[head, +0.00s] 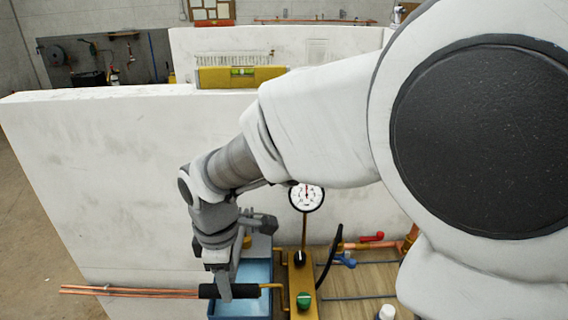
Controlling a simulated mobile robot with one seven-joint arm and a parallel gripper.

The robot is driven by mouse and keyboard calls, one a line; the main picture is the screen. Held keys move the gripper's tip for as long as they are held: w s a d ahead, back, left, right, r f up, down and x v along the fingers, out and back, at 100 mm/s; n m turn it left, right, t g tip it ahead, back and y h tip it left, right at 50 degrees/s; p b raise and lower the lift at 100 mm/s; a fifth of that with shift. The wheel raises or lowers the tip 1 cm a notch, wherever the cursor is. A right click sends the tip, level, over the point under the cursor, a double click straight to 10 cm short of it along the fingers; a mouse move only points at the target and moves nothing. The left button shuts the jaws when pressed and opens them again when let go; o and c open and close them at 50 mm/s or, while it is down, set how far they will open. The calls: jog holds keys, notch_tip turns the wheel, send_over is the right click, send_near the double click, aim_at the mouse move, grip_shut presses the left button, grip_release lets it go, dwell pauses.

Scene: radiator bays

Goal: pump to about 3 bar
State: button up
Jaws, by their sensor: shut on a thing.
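The test pump has a blue open tank (257,275) and a brass-coloured block (301,280) on its right side. A round white pressure gauge (306,197) stands on a thin stem above the block; its needle points roughly straight up, but the numbers are too small to read. A black knob (299,259) and a green knob (304,300) sit on the block. The pump lever has a black grip (208,291) and a yellow rod (272,287). My gripper (224,288) points down and is shut on the black grip, partly hiding it.
A white wall panel (110,180) stands close behind. Copper pipes (125,291) reach out to the left. A black hose (330,255), a red valve handle (372,237) and a blue one (345,260) are right of the pump. A yellow spirit level (240,77) lies further back.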

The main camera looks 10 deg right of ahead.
jog(key=shift+w+d+r+p, duration=0.1)
jog(key=shift+w+r+p, duration=0.6)
jog(key=shift+r+p, duration=0.4)
jog(key=shift+f, duration=0.2)
jog(key=o, duration=1)
jog(key=shift+f, duration=0.1)
jog(key=shift+c, duration=0.2)
jog(key=shift+o, duration=0.3)
jog(key=shift+w+g, duration=0.1)
jog(key=shift+g, duration=0.2)
jog(key=shift+s, duration=0.2)
